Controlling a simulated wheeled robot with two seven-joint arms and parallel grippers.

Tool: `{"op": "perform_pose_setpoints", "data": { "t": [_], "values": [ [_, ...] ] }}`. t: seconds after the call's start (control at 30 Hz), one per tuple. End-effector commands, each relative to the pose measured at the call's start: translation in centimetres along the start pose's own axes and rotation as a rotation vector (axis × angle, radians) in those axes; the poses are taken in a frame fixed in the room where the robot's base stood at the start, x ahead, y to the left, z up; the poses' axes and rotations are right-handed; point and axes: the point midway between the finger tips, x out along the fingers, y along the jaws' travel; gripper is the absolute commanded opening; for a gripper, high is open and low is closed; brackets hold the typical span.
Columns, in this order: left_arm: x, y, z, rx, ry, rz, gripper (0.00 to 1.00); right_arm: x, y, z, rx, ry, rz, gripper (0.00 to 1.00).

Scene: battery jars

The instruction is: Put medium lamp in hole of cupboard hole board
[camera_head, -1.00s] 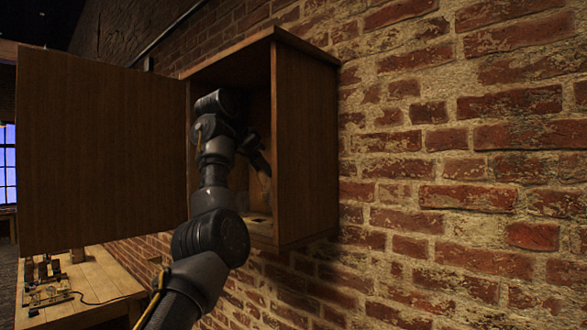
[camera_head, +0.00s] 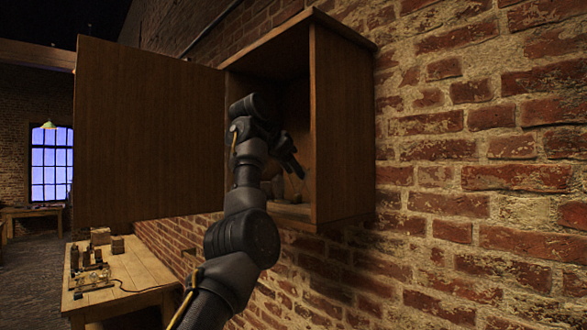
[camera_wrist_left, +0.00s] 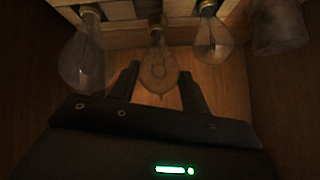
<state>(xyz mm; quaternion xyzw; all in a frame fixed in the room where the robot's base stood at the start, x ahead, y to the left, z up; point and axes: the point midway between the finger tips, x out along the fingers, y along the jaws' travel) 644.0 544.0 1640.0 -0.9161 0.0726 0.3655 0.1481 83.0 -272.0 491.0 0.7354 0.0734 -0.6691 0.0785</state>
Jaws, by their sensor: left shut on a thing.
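My left gripper (camera_head: 297,170) reaches inside the open wall cupboard (camera_head: 345,130). In the left wrist view, its fingers (camera_wrist_left: 157,72) are shut on the middle glass lamp (camera_wrist_left: 158,62), the medium one of three. The lamp's narrow base points at the pale wooden hole board (camera_wrist_left: 125,12). Whether the base sits in a hole or just in front of it, I cannot tell. A larger lamp (camera_wrist_left: 82,62) is to its left and a smaller lamp (camera_wrist_left: 213,42) to its right, both with bases at the board. My right gripper is not in view.
A clear glass jar (camera_wrist_left: 279,30) stands at the right in the wrist view, near the cupboard wall. The cupboard door (camera_head: 150,140) hangs open to the left. A brick wall (camera_head: 480,180) is at right. A wooden table (camera_head: 135,270) with apparatus stands below left.

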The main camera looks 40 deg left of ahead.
Motion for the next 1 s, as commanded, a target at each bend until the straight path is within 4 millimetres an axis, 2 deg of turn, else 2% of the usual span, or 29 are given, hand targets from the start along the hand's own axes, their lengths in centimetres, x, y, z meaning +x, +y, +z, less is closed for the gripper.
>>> {"op": "perform_pose_setpoints", "data": {
  "t": [0.07,0.17,0.33,0.43,0.57,0.8,1.0],
  "values": [
    [0.9,0.3,0.9,0.001,-0.008,0.005,0.19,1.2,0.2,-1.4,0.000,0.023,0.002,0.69],
    [1.3,0.6,0.9,0.004,-0.009,0.009,0.19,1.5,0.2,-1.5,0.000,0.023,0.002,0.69],
    [1.5,0.7,0.8,0.006,-0.010,0.012,0.19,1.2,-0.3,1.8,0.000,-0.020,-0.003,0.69],
    [1.4,0.6,1.0,0.004,-0.011,0.010,0.20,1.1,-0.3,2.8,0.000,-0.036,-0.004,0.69],
    [1.3,0.4,1.2,0.002,-0.013,0.008,0.19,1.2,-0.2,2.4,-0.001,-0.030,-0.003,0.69],
    [1.6,0.5,1.6,0.002,-0.016,0.009,0.20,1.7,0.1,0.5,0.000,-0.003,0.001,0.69],
    [2.0,0.7,1.8,0.003,-0.017,0.012,0.20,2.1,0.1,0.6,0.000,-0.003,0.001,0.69]
  ]
}}
